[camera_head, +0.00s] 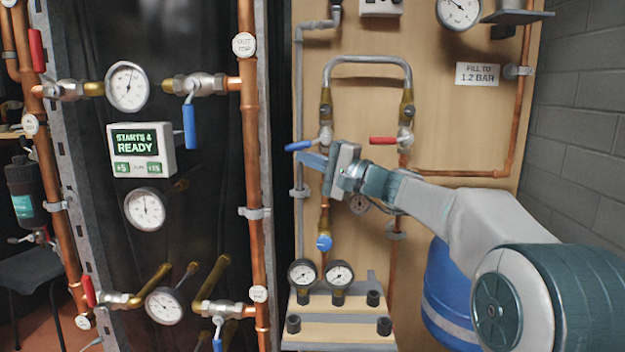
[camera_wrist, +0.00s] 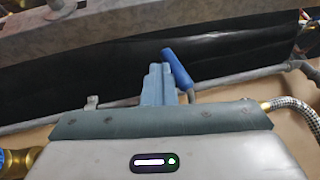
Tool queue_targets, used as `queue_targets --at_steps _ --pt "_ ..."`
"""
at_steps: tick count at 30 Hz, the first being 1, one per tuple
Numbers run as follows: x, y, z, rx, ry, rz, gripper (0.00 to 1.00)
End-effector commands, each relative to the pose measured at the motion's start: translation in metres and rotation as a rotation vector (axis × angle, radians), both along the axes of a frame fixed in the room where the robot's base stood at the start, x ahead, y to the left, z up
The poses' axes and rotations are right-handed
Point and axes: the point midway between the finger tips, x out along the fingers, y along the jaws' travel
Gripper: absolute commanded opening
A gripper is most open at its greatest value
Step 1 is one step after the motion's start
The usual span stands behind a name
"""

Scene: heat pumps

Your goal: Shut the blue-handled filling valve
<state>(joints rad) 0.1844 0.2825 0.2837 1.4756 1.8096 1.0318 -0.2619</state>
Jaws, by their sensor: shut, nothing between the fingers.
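The blue-handled filling valve (camera_head: 326,137) sits at the lower left end of the grey hose loop on the wooden panel. Its blue handle (camera_head: 299,146) points left, across the upright pipe. In the wrist view the blue handle (camera_wrist: 177,68) stands just right of the fingertips. My gripper (camera_head: 304,158) is shut and empty, right below the handle. It also shows in the wrist view (camera_wrist: 158,72), with its fingers together. I cannot tell whether the fingers touch the handle.
A red-handled valve (camera_head: 384,141) sits right of the filling valve, its handle also across its pipe. A blue round knob (camera_head: 323,242) and two gauges (camera_head: 320,273) are below. Another blue lever (camera_head: 190,127) hangs down on the left rack. A blue tank (camera_head: 447,295) stands lower right.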

Motion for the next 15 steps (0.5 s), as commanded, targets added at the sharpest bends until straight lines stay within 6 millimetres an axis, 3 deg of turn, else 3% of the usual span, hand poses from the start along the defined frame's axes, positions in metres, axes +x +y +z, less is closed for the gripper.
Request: queue_targets --at_steps 15 --pt "-0.0012 0.0083 0.0094 -0.002 -0.003 0.003 0.0"
